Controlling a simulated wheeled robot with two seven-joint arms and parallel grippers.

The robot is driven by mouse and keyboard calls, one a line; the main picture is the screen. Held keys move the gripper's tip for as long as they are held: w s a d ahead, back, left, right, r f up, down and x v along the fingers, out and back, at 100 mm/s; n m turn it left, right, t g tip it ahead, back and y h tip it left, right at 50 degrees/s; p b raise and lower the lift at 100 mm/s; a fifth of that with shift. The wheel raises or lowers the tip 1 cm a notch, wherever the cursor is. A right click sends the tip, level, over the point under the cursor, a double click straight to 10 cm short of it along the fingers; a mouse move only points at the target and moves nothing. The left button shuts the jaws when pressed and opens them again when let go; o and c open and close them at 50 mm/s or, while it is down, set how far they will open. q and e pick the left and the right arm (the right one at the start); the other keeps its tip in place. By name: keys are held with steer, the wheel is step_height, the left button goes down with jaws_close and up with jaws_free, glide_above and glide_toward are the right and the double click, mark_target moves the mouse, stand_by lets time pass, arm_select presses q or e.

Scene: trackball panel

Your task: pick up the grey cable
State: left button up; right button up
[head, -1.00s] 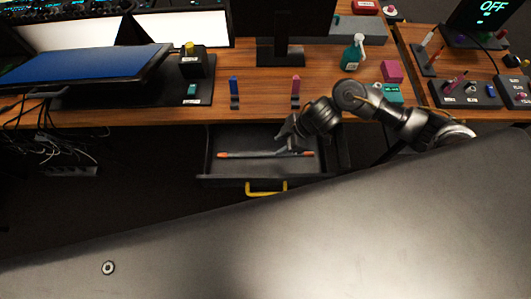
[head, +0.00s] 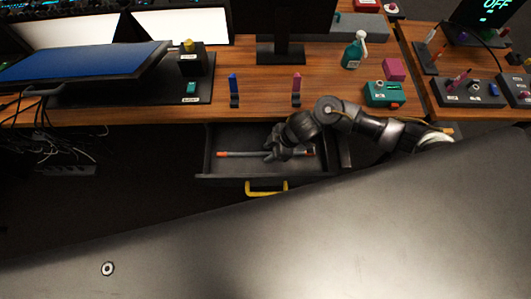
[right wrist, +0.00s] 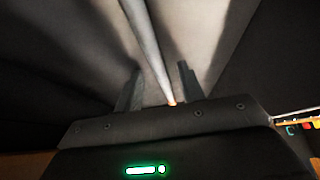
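The grey cable (head: 242,154) is a straight grey rod with orange ends. It lies across the open drawer (head: 207,166). My right gripper (head: 272,154) is low in the drawer at the right half of the cable and hides part of it. In the right wrist view, the cable (right wrist: 146,38) runs between the two separated fingers of the gripper (right wrist: 158,82), with a gap on each side. One orange end shows near the gripper's palm. I cannot tell how far the fingertips are from the drawer floor. My left gripper is not in view.
The drawer has a yellow handle (head: 267,187) at its front. Loose black wires (head: 50,145) hang at the left.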

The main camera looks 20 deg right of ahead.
jaws_close()
